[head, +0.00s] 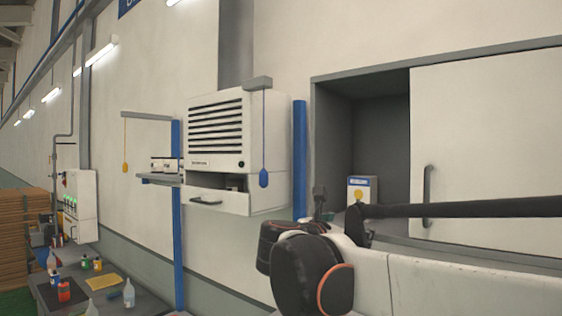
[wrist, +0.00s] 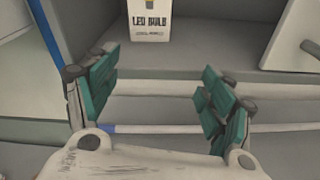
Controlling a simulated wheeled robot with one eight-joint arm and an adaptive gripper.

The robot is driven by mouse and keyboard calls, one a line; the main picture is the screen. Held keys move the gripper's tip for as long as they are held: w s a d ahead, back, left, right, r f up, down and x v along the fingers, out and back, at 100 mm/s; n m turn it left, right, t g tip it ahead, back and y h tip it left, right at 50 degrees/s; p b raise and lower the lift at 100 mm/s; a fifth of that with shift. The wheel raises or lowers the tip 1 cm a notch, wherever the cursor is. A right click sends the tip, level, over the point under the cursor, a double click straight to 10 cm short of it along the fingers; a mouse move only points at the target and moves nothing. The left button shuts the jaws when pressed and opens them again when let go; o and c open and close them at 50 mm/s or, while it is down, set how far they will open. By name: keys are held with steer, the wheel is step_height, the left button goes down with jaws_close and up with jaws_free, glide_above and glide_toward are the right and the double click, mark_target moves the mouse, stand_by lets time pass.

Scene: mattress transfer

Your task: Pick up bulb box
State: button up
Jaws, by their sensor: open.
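The bulb box (wrist: 151,20) is a small white carton with dark "LED BULB" lettering. In the wrist view it stands upright near the top, beyond my fingertips, with its top cut off by the frame. In the head view a white box with a blue band and a yellow mark (head: 361,190) stands in the wall recess. My gripper (wrist: 159,95) is open and empty, its two green-padded fingers spread wide apart. The box is ahead of the fingers, not between them. In the head view my arm hides part of the recess's lower front, and the gripper (head: 335,208) shows only partly there.
The recess (head: 382,120) has grey walls, and a white sliding door (head: 485,130) with a dark handle covers its right side. A blue post (head: 300,158) stands left of it. A vented white cabinet (head: 237,140) hangs further left. A table (head: 125,308) with bottles stands lower left.

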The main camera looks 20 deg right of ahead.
steer(key=n+h+p, duration=0.1)
steer(key=n+p, duration=0.1)
glide_toward(358, 192)
steer(key=f, duration=0.1)
steer(key=p+x, duration=0.1)
steer(key=x, duration=0.7)
steer(key=shift+r, duration=0.15)
steer(key=x, duration=0.1)
steer(key=p+x, duration=0.1)
steer(key=x, duration=0.1)
steer(key=p+x, duration=0.1)
steer(key=shift+w+d+r, duration=0.15)
steer(key=shift+d+r, duration=0.2)
steer(key=shift+w+d+f, duration=0.1)
steer(key=shift+w+d, duration=0.15)
steer(key=shift+d, duration=0.05)
steer(key=shift+s+a, duration=0.15)
steer(key=shift+c, duration=1.1)
steer(key=c, duration=0.9)
